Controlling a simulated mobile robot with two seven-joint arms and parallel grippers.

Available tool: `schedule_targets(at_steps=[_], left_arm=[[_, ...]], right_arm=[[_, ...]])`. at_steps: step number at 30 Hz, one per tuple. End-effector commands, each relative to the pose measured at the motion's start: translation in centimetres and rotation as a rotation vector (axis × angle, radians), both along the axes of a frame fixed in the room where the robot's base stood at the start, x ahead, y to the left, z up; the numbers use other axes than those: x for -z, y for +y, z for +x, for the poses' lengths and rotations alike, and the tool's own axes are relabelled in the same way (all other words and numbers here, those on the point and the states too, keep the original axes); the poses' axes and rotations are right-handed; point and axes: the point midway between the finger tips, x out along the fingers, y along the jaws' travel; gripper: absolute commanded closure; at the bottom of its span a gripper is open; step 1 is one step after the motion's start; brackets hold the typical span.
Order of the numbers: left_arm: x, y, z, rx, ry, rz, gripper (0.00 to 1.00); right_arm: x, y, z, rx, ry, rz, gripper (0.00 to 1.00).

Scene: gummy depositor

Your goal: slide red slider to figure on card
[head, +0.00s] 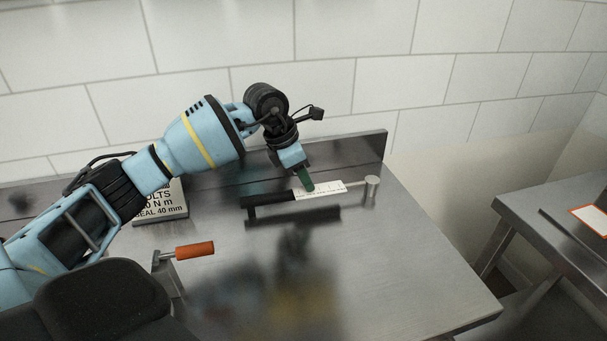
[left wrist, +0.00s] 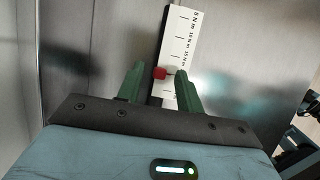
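The red slider (left wrist: 160,73) is a small red block on a white marked scale (left wrist: 181,42) in the left wrist view. The scale also shows in the head view (head: 328,188), on a dark-handled bar with a metal knob. My left gripper (left wrist: 156,76) has its green fingers apart, one on each side of the red slider; the right finger is close to it, and I cannot tell if it touches. In the head view my left gripper (head: 308,186) is at the scale and hides the slider. The card (head: 163,203) stands behind my left arm, partly hidden; it reads "SEAL 40 mm" and part of an "N m" line.
A crank with an orange handle (head: 195,250) stands at the table's front left. The metal table (head: 400,270) is clear at the right. A raised back edge (head: 350,150) runs behind the scale. A second table (head: 540,205) with an orange-edged card stands at the right.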

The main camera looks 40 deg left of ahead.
Motion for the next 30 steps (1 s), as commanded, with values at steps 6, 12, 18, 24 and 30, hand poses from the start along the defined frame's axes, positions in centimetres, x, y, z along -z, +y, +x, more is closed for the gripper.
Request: schedule_targets(at_steps=[6,12,18,24,30], left_arm=[[-1.2,0.3,-0.3,-0.001,-0.003,0.000,0.64],[-4.1,1.1,-1.2,0.000,-0.004,0.001,0.64],[-6.5,1.8,-2.0,-0.001,-0.002,0.001,0.64],[-7.3,1.9,-2.3,0.000,-0.001,-0.001,0.64],[-7.3,1.9,-2.3,0.000,0.000,0.000,0.64]], right_arm=[[0.0,0.0,0.0,0.000,0.001,0.000,0.64],[0.1,0.0,0.0,0.000,0.001,0.000,0.64],[0.1,0.0,0.2,-0.001,-0.002,0.000,0.64],[0.0,0.0,0.5,0.000,-0.008,-0.001,0.64],[0.0,0.0,0.5,0.000,-0.008,0.000,0.64]])
